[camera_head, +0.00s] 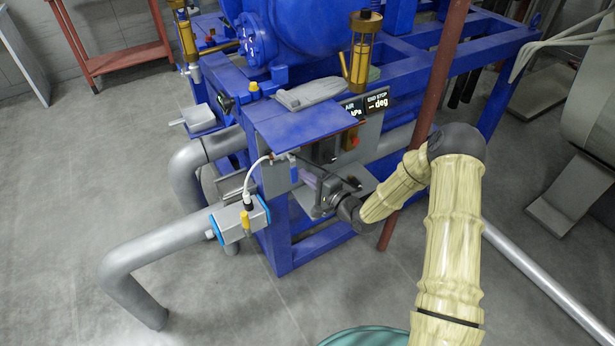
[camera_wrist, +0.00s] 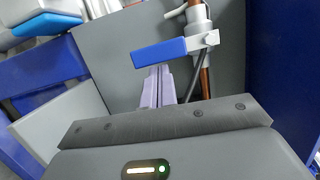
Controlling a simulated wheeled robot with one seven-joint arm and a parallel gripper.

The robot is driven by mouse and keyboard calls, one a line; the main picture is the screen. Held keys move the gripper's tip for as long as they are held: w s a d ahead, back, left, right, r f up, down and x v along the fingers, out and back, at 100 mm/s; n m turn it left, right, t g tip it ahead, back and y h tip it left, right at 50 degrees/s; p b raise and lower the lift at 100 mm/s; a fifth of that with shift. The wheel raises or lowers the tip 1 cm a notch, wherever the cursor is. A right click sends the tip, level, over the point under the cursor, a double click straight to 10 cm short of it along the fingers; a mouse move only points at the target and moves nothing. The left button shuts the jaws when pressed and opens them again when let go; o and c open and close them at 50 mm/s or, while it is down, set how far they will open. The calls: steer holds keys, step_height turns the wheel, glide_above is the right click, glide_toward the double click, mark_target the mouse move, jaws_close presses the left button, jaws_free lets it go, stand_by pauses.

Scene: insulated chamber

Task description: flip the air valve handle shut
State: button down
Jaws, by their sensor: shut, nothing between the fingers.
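The air valve has a flat blue handle (camera_wrist: 160,52) and a pale metal body (camera_wrist: 197,27) on a copper pipe (camera_wrist: 205,78). In the wrist view the handle sticks out left from the valve, roughly crosswise to the pipe. In the head view the blue handle (camera_head: 294,172) is small and points down beneath the blue shelf. My gripper (camera_wrist: 158,72) is shut and empty. Its pale fingertips are just below the handle in the wrist view, close to its lower edge; I cannot tell whether they touch. In the head view my gripper (camera_head: 304,175) is just right of the handle.
A blue shelf (camera_head: 300,125) overhangs the valve. A white hose (camera_head: 250,180) runs from the valve to a grey box (camera_head: 240,218) on a thick pipe (camera_head: 150,255). A dark red post (camera_head: 428,110) stands close beside my arm. A grey panel (camera_wrist: 110,45) lies behind the handle.

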steer(key=s+d, duration=0.4)
steer(key=d, duration=0.6)
steer(key=shift+s+d+p, duration=0.3)
steer(key=shift+d+p, duration=0.05)
steer(key=shift+p, duration=0.05)
steer(key=shift+r, duration=0.1)
